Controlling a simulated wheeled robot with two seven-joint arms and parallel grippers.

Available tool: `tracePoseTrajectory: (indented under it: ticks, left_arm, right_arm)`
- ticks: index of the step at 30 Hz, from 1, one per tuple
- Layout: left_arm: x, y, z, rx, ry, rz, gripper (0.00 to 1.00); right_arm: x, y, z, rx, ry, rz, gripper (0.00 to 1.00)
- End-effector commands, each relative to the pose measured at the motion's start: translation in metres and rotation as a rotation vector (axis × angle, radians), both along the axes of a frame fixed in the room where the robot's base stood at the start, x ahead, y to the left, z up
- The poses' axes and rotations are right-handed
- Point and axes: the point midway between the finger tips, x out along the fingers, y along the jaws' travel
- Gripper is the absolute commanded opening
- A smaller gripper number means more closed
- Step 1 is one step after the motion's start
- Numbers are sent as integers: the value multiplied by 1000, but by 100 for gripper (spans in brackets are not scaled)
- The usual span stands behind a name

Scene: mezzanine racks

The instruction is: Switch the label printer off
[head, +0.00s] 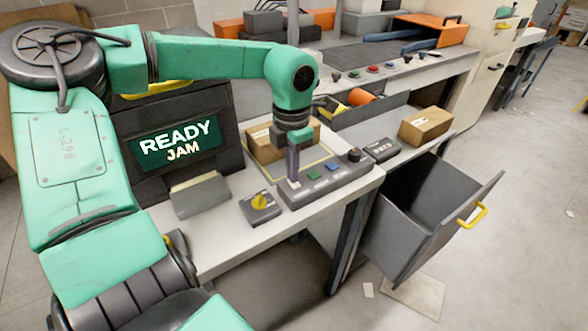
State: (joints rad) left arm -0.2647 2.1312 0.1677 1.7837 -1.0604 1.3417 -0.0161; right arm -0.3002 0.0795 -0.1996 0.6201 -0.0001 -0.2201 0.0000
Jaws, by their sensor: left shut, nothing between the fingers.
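A dark machine (226,157) with a lit screen (180,144) reading "READY JAM" stands at the left of the bench; it appears to be the label printer. A grey control box (337,182) in front carries a green button (313,175), a blue button (332,167) and a black knob (354,155). Left of it is a small grey box with a yellow rotary knob (261,200). My left gripper (294,184) points down, shut and empty, at the left end of the control box. Its tips hide what is beneath; I cannot tell whether they touch. My right gripper is out of view.
A cardboard box (265,146) sits behind the control box, another (424,126) to the right beside a small grey device (382,150). The floor at right is mostly clear.

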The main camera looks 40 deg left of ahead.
Motion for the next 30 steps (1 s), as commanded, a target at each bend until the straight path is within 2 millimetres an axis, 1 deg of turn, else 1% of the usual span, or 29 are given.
tracePoseTrajectory:
  ticks: [5,8,27,30]
  left_arm:
    - [0,0,-4,0,1,0,0]
    - [0,0,0,0,0,0,0]
    - [0,0,63,0,-1,0,0]
    - [0,0,69,0,0,0,0]
  right_arm:
    - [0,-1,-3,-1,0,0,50]
    - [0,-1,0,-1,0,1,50]
    - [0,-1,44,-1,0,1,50]
    - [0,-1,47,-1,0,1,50]
